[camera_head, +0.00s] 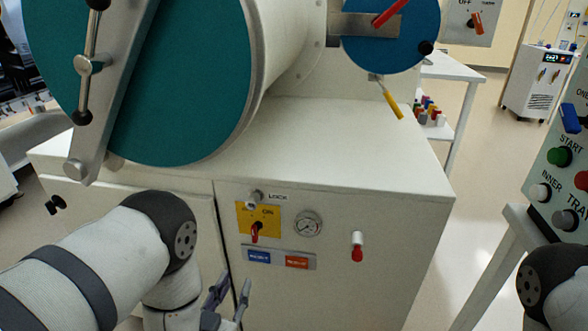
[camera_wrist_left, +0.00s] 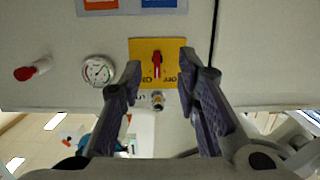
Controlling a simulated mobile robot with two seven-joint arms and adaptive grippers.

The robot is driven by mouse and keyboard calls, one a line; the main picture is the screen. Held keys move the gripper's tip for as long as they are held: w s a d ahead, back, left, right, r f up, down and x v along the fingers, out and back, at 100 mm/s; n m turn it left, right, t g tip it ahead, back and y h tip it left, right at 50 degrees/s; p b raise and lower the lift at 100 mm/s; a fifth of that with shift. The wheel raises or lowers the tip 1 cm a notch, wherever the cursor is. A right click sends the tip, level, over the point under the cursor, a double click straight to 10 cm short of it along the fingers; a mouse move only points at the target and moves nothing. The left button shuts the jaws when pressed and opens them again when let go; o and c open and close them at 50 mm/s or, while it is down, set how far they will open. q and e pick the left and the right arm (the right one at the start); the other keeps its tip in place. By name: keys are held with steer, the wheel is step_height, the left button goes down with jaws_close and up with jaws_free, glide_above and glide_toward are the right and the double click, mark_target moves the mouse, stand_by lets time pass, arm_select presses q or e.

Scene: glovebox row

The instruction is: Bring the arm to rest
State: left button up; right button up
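My left arm comes in from the left in the head view, and my left gripper (camera_head: 228,298) is low in front of the white cabinet (camera_head: 330,150). Its fingers are apart with nothing between them. In the left wrist view the open gripper (camera_wrist_left: 160,63) faces the cabinet front, which looks upside down. The red switch handle (camera_wrist_left: 157,64) on its yellow plate (camera_wrist_left: 140,50) shows between the fingertips, apart from them. In the head view the gripper is below that red handle (camera_head: 255,232). Part of my right arm shows at the lower right; its gripper is out of view.
A LOCK knob (camera_head: 256,197), a gauge (camera_head: 308,223) and a red-tipped valve (camera_head: 357,246) stick out of the cabinet front. A large teal round door (camera_head: 190,80) is above. A button panel (camera_head: 560,175) stands at the right. Open floor lies between cabinet and panel.

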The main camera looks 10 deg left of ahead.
arm_select(q)
steer(key=s+a+f+g+p, duration=0.1)
steer(key=s+a+f+g, duration=0.2)
steer(key=s+f+g, duration=0.7)
steer(key=s+a+r+g+p, duration=0.2)
steer(key=s+g, duration=0.7)
steer(key=s, duration=2)
arm_select(e)
steer(key=w+r+t, duration=0.1)
steer(key=w+r, duration=0.2)
arm_select(q)
steer(key=t+b, duration=0.4)
steer(key=t, duration=1.7)
glide_toward(253, 235)
steer(key=w+b, duration=0.1)
steer(key=w, duration=0.7)
steer(key=shift+w+d+r, duration=0.15)
steer(key=shift+w, duration=0.55)
jaws_close()
arm_select(e)
steer(key=s+f+g, duration=0.2)
steer(key=s+f, duration=0.3)
steer(key=shift+f, duration=0.2)
